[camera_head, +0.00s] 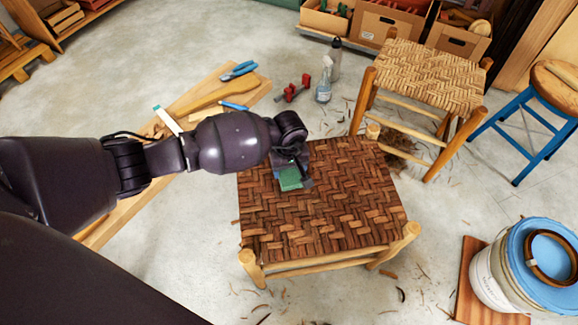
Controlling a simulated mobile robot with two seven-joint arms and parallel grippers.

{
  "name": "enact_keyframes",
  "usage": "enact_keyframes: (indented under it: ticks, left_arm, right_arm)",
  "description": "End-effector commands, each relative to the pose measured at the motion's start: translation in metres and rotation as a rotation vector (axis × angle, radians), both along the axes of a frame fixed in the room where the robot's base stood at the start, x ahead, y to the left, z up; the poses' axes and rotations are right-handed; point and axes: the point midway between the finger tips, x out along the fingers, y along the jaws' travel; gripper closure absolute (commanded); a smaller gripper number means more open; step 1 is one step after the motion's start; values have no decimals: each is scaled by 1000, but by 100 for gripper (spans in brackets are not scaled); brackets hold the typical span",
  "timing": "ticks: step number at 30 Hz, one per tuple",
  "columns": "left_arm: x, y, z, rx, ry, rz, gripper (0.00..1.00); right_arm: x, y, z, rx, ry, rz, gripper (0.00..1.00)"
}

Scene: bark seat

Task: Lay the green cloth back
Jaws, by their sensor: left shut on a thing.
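The green cloth (290,179) is a small folded patch over the dark woven bark seat of the near stool (330,221). My left gripper (291,172) reaches in from the left above the back left part of that seat. It is shut on the green cloth, and its wrist hides part of the cloth. I cannot tell whether the cloth touches the weave. My right gripper is not in view.
A plank (262,92) with hand tools lies at the left. A spray bottle (324,82) and a red clamp (293,88) stand behind. A paler woven stool (425,72) is at the back right, a blue-legged stool (521,138) and a bucket (490,275) at the right.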

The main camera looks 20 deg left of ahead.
Motion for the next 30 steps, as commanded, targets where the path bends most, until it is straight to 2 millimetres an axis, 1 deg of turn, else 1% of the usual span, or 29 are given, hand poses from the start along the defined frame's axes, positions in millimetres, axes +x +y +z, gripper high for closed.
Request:
enact_keyframes:
  ticks: [22, 23, 24, 26, 27, 28, 30]
  left_arm:
    - [0, 0, -9, 1, 1, 0, 51]
    - [0, 0, -9, 0, 0, 0, 27]
    - [0, 0, -8, 0, 0, 0, 21]
    - [0, 0, -8, 0, 0, 0, 12]
    - [0, 0, -8, 0, 0, 0, 6]
    - [0, 0, -8, 0, 0, 0, 2]
    - [0, 0, -8, 0, 0, 0, 2]
  right_arm:
    - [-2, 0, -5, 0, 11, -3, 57]
    - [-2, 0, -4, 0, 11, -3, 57]
    - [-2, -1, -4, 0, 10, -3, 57]
    - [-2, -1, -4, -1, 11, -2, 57]
    - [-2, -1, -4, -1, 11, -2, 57]
    - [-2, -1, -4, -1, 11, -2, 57]
    - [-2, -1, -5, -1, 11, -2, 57]
